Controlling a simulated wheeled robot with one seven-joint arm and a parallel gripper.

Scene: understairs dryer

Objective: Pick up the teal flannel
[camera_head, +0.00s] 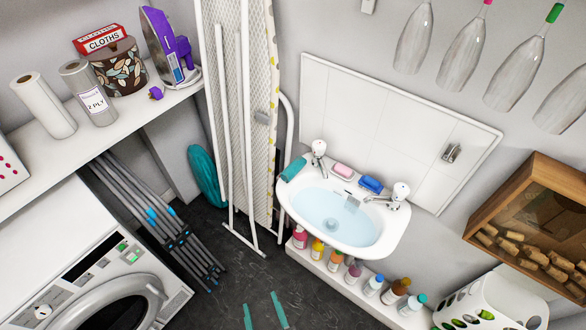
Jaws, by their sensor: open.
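The teal flannel (293,169) lies as a small rolled or folded bundle on the left rim of the white washbasin (383,240), beside the left tap. Two teal strips at the bottom edge appear to be the fingertips of my gripper (263,312). They stand apart with only dark floor showing between them, so the gripper looks open and empty. It is below and left of the basin in the picture, well apart from the flannel. The rest of the gripper is out of frame.
A pink soap (343,170) and blue item (371,184) sit on the basin's back rim between the taps. Several bottles (336,260) line a low ledge beneath. An ironing board (240,110) stands left of the basin; a washing machine (90,270) is lower left.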

